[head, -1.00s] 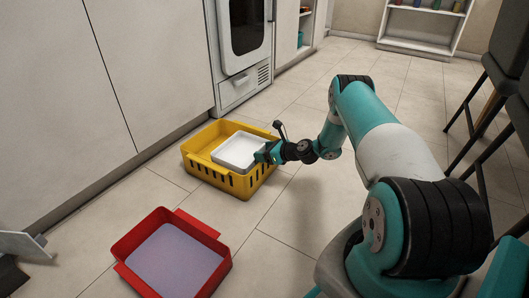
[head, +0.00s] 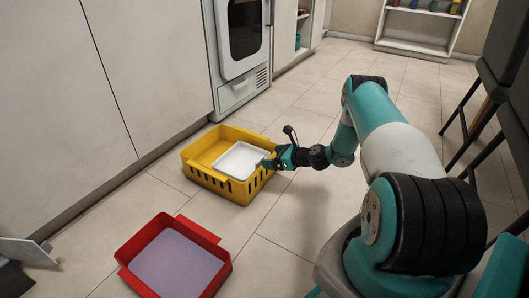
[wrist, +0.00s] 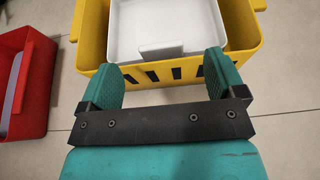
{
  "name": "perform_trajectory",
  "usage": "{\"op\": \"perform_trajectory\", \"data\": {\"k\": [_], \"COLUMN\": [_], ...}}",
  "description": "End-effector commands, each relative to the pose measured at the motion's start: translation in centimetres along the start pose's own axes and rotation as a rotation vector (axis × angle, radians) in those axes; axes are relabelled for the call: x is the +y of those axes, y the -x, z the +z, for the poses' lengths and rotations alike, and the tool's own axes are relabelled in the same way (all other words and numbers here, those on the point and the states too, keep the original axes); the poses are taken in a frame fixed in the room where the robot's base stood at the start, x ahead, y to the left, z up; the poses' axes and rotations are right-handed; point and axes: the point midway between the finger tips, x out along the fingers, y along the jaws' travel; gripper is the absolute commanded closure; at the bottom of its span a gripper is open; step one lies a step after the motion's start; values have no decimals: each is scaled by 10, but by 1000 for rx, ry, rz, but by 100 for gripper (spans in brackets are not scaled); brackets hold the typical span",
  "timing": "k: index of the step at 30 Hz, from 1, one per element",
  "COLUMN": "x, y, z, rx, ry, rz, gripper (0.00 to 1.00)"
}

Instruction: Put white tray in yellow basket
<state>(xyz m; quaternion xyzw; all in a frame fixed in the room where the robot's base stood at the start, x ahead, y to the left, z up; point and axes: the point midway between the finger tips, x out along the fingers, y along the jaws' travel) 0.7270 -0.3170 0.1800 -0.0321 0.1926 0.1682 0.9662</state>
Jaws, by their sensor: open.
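The white tray (head: 240,160) sits inside the yellow basket (head: 205,150), in the half of it closer to my arm. The wrist view shows the tray (wrist: 165,18) with its small front handle, and the basket's slotted front wall (wrist: 190,68) below it. My gripper (head: 275,160) is at the basket's right edge. In the wrist view my gripper (wrist: 168,75) is open, its two teal fingers apart on either side of the tray's handle with nothing held between them. Whether the tray lies flat on the basket floor is hard to tell.
A red basket (head: 150,222) with a lavender bottom stands on the floor in front of the yellow one. A white oven cabinet (head: 238,55) stands behind. Dark chairs (head: 490,110) are at the right. The tiled floor between is clear.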

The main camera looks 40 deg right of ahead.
Motion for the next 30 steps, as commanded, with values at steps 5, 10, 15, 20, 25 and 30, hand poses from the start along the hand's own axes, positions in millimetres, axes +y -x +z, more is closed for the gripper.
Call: {"op": "perform_trajectory", "data": {"k": [5,10,15,20,25,30], "x": [-1,-1,7,51,146,253], "y": [42,63,63,44,42,78], "z": [6,3,23,103,201,271], "rx": [-3,-3,8,45,44,-33], "ry": [-5,-2,86,446,975,1485], "rz": [-4,-3,43,238,529,808], "gripper": [11,11,11,11,11,11]}}
